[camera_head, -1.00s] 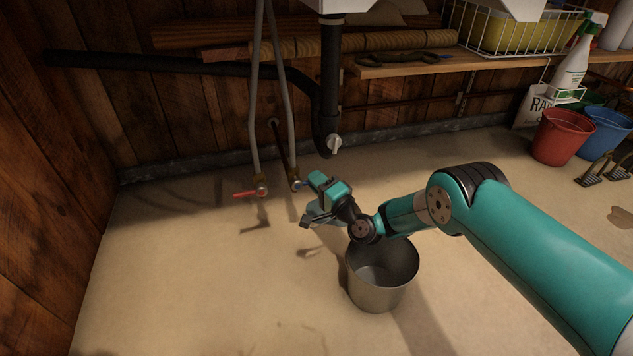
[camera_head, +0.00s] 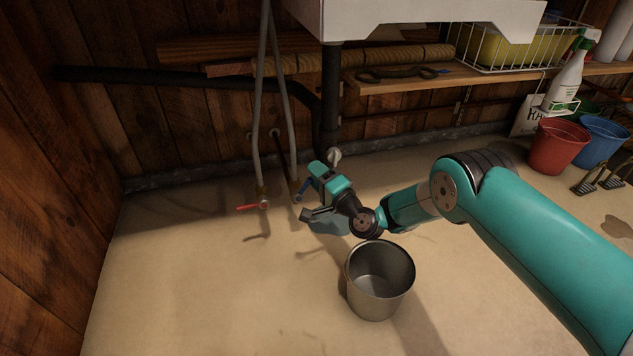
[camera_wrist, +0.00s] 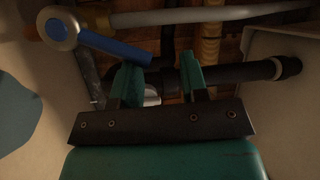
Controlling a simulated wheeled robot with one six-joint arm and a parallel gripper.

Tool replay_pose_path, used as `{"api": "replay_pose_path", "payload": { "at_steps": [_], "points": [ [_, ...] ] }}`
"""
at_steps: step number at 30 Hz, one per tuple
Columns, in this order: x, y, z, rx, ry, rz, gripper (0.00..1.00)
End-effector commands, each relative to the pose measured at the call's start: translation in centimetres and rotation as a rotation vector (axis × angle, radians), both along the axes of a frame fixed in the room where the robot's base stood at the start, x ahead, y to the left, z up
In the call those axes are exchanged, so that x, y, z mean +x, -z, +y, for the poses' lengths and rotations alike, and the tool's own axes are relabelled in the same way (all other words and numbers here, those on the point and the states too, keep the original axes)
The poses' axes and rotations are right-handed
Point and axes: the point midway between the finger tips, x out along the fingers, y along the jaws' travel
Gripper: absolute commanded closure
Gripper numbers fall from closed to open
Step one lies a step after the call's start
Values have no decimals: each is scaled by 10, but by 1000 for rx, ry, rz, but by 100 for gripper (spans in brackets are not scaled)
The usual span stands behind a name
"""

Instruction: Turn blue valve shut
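The blue valve has a short blue lever (camera_wrist: 115,47) on a round metal hub (camera_wrist: 58,28), at the upper left of the wrist view. In the head view its small blue lever (camera_head: 304,187) is at the foot of the right-hand grey pipe, partly hidden behind my gripper (camera_head: 316,192). In the wrist view my gripper (camera_wrist: 158,84) has its two teal fingers apart with nothing held between them. The lever's free end is just above the left finger; I cannot tell whether they touch.
A red-handled valve (camera_head: 252,207) is on the left pipe. A metal bucket (camera_head: 379,303) stands on the floor below my wrist. A white basin (camera_head: 420,22) and black drain pipe (camera_head: 331,95) are above and behind. Red (camera_head: 557,148) and blue (camera_head: 603,140) buckets stand right. Floor at left is clear.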

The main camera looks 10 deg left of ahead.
Motion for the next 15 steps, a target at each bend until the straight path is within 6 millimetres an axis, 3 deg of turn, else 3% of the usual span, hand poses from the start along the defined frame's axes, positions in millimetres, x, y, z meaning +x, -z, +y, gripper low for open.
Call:
{"api": "replay_pose_path", "payload": {
  "at_steps": [1,6,15],
  "points": [
    [0,-25,0,1,0,-1,60],
    [0,-68,1,0,-1,1,60],
    [-1,-123,1,0,-3,1,60]
  ]
}}
